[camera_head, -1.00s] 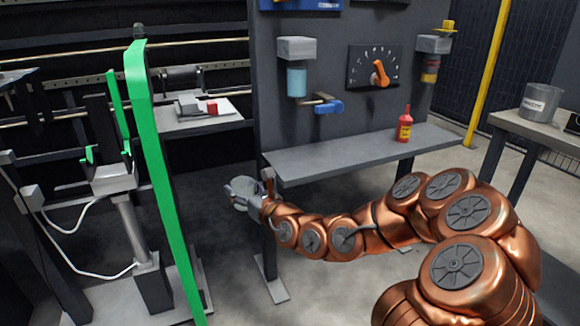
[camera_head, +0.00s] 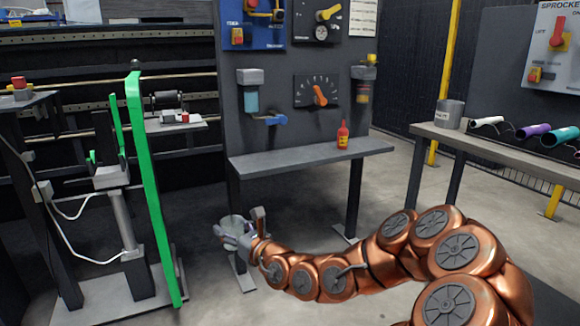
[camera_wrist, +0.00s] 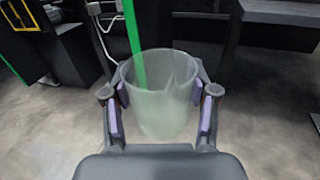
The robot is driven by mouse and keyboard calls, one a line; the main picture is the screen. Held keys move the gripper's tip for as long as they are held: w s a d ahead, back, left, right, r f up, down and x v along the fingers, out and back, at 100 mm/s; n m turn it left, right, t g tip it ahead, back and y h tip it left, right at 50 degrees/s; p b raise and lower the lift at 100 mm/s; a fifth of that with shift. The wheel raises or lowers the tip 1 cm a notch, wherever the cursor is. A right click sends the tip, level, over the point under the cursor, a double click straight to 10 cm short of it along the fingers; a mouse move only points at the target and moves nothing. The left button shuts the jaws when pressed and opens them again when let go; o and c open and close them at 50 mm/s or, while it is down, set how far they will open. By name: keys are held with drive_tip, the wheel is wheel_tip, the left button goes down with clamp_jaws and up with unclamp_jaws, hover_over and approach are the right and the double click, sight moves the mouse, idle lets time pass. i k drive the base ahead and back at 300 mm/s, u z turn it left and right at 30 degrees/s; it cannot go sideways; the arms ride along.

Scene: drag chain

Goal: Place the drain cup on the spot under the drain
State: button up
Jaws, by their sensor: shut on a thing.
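The drain cup (camera_wrist: 160,95) is a translucent, open-topped cup. In the wrist view it stands roughly upright between the purple pads of my gripper (camera_wrist: 162,112), which touch its two sides. In the head view the cup (camera_head: 231,222) is small and partly hidden by my gripper (camera_head: 234,233). It is held below and left of the grey shelf (camera_head: 310,158), apart from it. A blue-handled drain valve (camera_head: 270,118) is on the dark panel above the shelf's left part, beside a clear blue bowl (camera_head: 251,101). No marked spot can be made out on the shelf.
A red bottle (camera_head: 343,137) stands on the shelf's right part; its left part is bare. A green upright guard (camera_head: 150,190) stands left of my gripper. A shelf leg (camera_head: 355,199) rises at right. A table (camera_head: 480,145) with a grey container (camera_head: 449,114) is farther right.

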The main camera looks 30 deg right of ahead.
sight(277, 155)
drive_tip(key=u, duration=0.8)
drive_tip(key=i, duration=0.95)
drive_tip(key=z, duration=0.8)
